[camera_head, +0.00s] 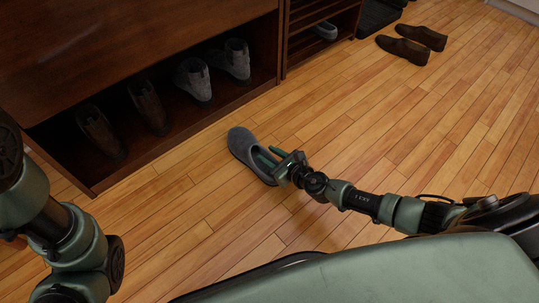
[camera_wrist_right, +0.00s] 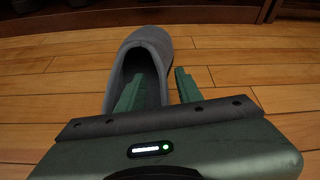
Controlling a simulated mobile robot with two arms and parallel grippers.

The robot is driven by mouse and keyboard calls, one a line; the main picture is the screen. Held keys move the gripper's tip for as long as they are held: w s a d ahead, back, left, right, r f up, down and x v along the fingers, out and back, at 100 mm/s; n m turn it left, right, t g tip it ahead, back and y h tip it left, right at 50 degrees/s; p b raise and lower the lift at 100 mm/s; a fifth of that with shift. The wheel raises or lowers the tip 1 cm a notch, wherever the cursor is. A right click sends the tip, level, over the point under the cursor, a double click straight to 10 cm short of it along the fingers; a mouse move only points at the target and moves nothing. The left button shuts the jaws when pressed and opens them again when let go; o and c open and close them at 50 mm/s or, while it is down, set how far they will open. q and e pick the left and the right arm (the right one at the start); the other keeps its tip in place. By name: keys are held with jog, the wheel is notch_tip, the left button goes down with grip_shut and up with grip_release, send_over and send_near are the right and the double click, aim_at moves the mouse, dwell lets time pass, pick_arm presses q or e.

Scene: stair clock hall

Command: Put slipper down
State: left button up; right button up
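A grey slipper (camera_head: 243,147) lies upright on the wooden floor in the head view, toe pointing away from me. It also shows in the right wrist view (camera_wrist_right: 146,42), with its dark opening toward me. My right gripper (camera_head: 267,153) is at the slipper's opening with its green fingers apart. In the wrist view, the left finger of this gripper (camera_wrist_right: 157,82) is inside the opening and the other is outside the right side wall. A gap shows between the fingers, and the wall does not look pinched. My left arm shows at the left, but its gripper is out of view.
A dark wooden shoe cabinet (camera_head: 140,35) stands at the upper left, with brown shoes (camera_head: 150,107) and grey shoes (camera_head: 193,78) in its low compartment. A slatted rack (camera_head: 318,12) adjoins it. Brown loafers (camera_head: 404,49) lie on the floor at upper right. The floor right of the slipper is clear.

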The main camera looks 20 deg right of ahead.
jog(key=shift+r, duration=0.3)
jog(key=p+v, duration=0.4)
jog(key=v, duration=0.8)
jog(key=shift+w, duration=0.1)
